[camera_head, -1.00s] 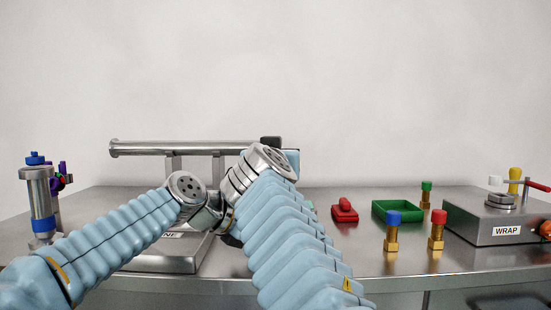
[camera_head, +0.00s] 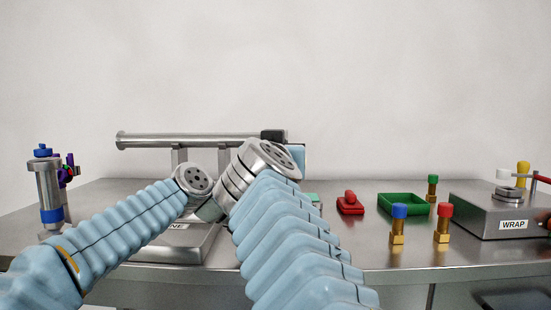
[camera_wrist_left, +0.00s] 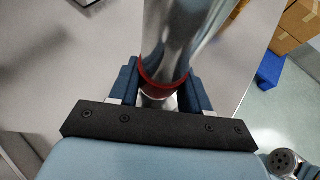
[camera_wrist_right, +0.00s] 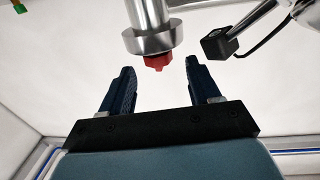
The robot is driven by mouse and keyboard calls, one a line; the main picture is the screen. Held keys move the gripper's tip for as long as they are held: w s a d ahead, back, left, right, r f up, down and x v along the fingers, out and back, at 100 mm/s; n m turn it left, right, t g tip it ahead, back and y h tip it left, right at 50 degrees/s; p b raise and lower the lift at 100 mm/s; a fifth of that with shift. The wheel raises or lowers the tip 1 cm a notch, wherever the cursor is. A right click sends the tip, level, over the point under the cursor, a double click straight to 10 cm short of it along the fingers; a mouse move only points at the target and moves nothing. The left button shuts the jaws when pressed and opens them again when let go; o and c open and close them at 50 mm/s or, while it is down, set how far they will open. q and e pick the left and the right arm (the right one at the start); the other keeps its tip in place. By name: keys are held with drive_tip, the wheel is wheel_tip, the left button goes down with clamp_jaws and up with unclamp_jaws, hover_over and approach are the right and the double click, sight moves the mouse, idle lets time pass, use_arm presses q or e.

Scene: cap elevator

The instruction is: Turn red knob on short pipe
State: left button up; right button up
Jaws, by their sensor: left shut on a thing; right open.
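In the right wrist view a red knob (camera_wrist_right: 157,61) sits on the end of a steel pipe (camera_wrist_right: 147,14) with a wide collar (camera_wrist_right: 152,39). My right gripper (camera_wrist_right: 160,68) is open, its two fingertips either side of and just short of the knob, with gaps showing. In the left wrist view my left gripper (camera_wrist_left: 160,82) is shut on a shiny steel pipe (camera_wrist_left: 180,40) at a red ring (camera_wrist_left: 162,84). I cannot tell if both wrist views show the same pipe. In the head view my forearms hide both grippers, the knob and the held pipe.
A long horizontal steel pipe (camera_head: 190,141) stands behind my arms, with a black block (camera_head: 273,136) at its right end. A steel cylinder (camera_head: 47,190) stands at far left. A green tray (camera_head: 402,203), a red block (camera_head: 350,204), knobbed brass posts and a WRAP box (camera_head: 490,215) are at right.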

drive_tip(key=s, duration=0.7)
drive_tip(key=shift+a, duration=0.35)
